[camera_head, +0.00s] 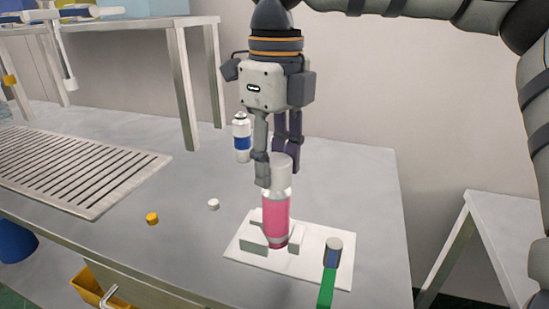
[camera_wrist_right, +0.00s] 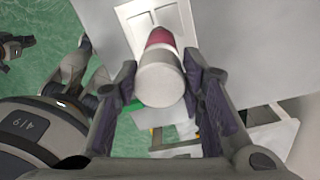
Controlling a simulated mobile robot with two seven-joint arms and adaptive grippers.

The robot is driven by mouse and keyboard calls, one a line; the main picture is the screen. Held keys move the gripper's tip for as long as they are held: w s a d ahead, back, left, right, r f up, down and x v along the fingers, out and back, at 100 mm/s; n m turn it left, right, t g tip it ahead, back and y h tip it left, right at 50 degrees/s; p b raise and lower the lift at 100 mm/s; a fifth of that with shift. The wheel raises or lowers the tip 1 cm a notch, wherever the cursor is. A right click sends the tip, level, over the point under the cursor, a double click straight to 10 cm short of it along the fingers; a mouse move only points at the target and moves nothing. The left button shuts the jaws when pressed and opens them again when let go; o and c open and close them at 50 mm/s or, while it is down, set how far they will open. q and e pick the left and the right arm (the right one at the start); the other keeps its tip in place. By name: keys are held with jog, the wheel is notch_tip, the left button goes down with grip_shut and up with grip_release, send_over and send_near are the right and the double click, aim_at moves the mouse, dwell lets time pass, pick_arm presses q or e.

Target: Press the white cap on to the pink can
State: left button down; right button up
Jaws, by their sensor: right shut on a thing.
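The pink can (camera_head: 276,218) stands upright between pale blocks on a white base plate (camera_head: 310,267). My right gripper (camera_head: 276,172) comes down from above, its fingers shut on the white cap (camera_head: 281,172). The cap is over the can's top, in line with it; I cannot tell whether it is fully seated. In the right wrist view the cap (camera_wrist_right: 160,85) sits between the two fingertips (camera_wrist_right: 160,82), with the pink can (camera_wrist_right: 161,38) behind it.
A small white piece (camera_head: 213,204) and a yellow piece (camera_head: 152,218) lie to the left. A white and blue bottle (camera_head: 242,142) stands behind. A slotted grate (camera_head: 75,165) and a raised shelf (camera_head: 183,85) are farther left.

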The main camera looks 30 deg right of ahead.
aim_at(274, 158)
jog(key=o, duration=0.8)
jog(key=shift+o, duration=0.2)
jog(key=o, duration=0.5)
jog(key=shift+r, duration=0.1)
jog(key=shift+r, duration=3.45)
jog(key=shift+c, duration=0.5)
